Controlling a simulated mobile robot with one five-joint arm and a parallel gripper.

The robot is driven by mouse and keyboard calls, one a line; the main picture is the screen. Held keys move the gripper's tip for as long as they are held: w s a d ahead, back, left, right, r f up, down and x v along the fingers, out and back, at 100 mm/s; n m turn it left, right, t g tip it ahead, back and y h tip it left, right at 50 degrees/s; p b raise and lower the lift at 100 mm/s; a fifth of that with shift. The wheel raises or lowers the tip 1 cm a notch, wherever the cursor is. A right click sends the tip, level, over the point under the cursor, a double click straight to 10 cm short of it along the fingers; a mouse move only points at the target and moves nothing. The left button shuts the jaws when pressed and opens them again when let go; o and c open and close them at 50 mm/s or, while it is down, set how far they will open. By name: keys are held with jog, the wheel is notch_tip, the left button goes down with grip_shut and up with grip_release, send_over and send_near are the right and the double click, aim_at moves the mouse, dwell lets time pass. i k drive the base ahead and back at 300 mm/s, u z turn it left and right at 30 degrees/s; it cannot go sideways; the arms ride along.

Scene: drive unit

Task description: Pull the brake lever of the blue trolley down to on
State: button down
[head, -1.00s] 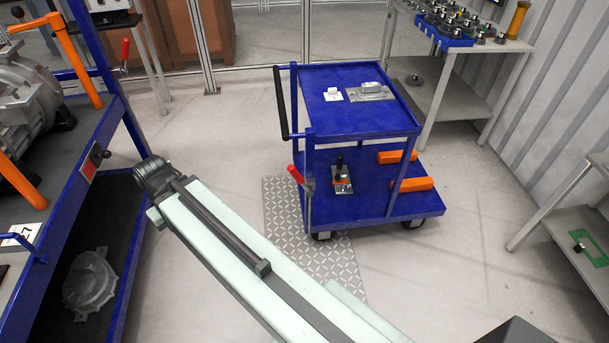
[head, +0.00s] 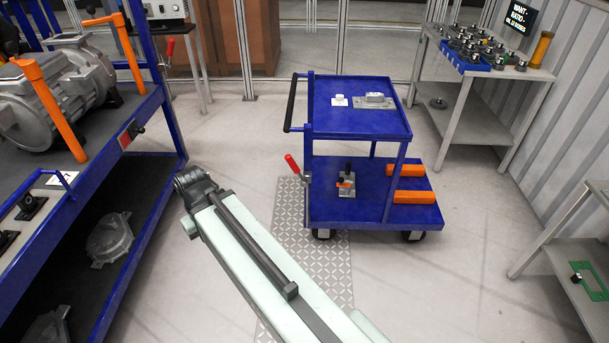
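The blue trolley (head: 356,125) stands upright on the floor at centre right, with two decks and a black push handle (head: 291,103) on its left side. Its brake lever (head: 292,164) has a red grip and sits low on the trolley's left side, tilted up to the left. My arm reaches in from the bottom of the head view and ends at a dark joint (head: 194,186) to the left of the lever, apart from it. My gripper's fingers do not show.
A patterned floor plate (head: 318,262) lies by the trolley. A grey table (head: 478,84) with small parts stands at back right. Open floor lies around the trolley.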

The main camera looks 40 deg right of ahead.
aim_at(291, 162)
jog(key=z, duration=0.15)
jog(key=i, duration=0.9)
jog(key=u, duration=0.05)
